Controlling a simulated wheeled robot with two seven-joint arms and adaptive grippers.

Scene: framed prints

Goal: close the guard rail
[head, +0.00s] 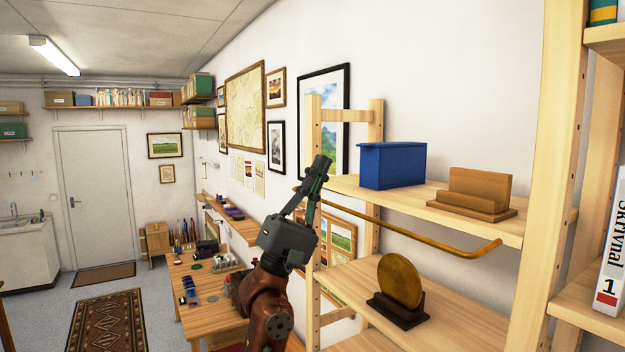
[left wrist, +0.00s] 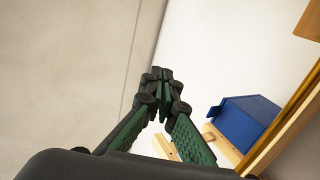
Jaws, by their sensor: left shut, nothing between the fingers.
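The guard rail (head: 430,238) is a thin bronze-brown bar along the front of the upper wooden shelf (head: 480,225). In the head view it lies below the shelf's front edge, and its right end bends back toward the shelf. My left gripper (head: 320,168) points up in front of the shelf's left upright, and its fingers cover part of the rail's left stretch. The left wrist view shows its green fingers (left wrist: 161,76) closed together at the tips with nothing between them. I cannot tell whether the gripper touches the rail. My right gripper is not in view.
On the upper shelf stand a blue box (head: 392,166) and a wooden holder (head: 475,195). A round bronze disc (head: 400,280) on a dark stand is on the shelf below. A white binder (head: 612,245) stands at the right. Open space lies left of the shelf unit.

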